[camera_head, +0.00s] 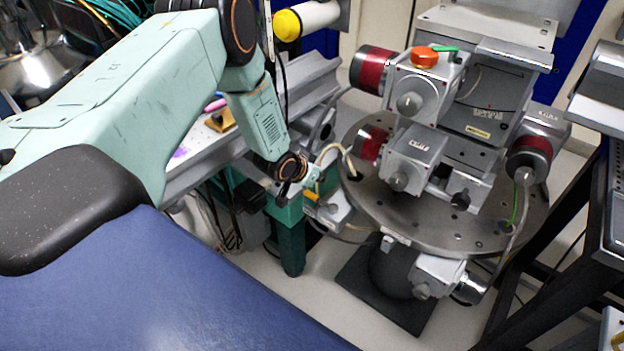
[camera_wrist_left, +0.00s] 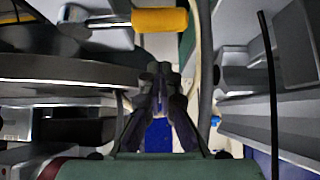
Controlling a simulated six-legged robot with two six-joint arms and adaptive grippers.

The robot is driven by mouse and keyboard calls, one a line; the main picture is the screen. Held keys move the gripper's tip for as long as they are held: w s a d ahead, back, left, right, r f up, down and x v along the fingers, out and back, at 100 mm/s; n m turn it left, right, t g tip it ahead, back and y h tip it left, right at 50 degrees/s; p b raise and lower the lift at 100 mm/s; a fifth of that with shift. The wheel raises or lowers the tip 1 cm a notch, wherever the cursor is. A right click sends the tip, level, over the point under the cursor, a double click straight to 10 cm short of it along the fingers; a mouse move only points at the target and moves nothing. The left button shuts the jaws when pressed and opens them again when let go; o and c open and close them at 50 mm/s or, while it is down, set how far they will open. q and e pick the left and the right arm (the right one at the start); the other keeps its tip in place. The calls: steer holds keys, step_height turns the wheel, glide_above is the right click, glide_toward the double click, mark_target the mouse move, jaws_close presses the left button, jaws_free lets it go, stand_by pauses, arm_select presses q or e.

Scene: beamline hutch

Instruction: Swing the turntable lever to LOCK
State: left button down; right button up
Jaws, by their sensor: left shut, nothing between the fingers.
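The round grey turntable (camera_head: 415,232) stands at the right of the head view, with motor stages on top. A lever with a yellow-orange handle (camera_wrist_left: 160,20) and a metal rod lies across the top of the left wrist view. A small orange piece beside the turntable's left rim in the head view (camera_head: 311,196) looks like the same handle. My left gripper (camera_wrist_left: 160,75) is shut and empty, its fingertips just below the handle in the wrist picture; I cannot tell whether they touch. In the head view it is small and partly hidden by my wrist. No LOCK mark is legible.
Silver motor stages (camera_head: 415,150) with red ends and cables crowd the turntable. A grey rail bench (camera_head: 310,75) stands left of it on green legs (camera_head: 291,245). A black frame (camera_head: 550,235) stands at the right.

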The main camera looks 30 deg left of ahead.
mark_target(321, 201)
arm_select(q)
steer(key=shift+s+a+f, duration=0.1)
steer(key=shift+s+f, duration=0.9)
steer(key=shift+s, duration=0.15)
steer(key=shift+s+f, duration=0.1)
steer(key=shift+f, duration=0.05)
steer(key=shift+s, duration=0.1)
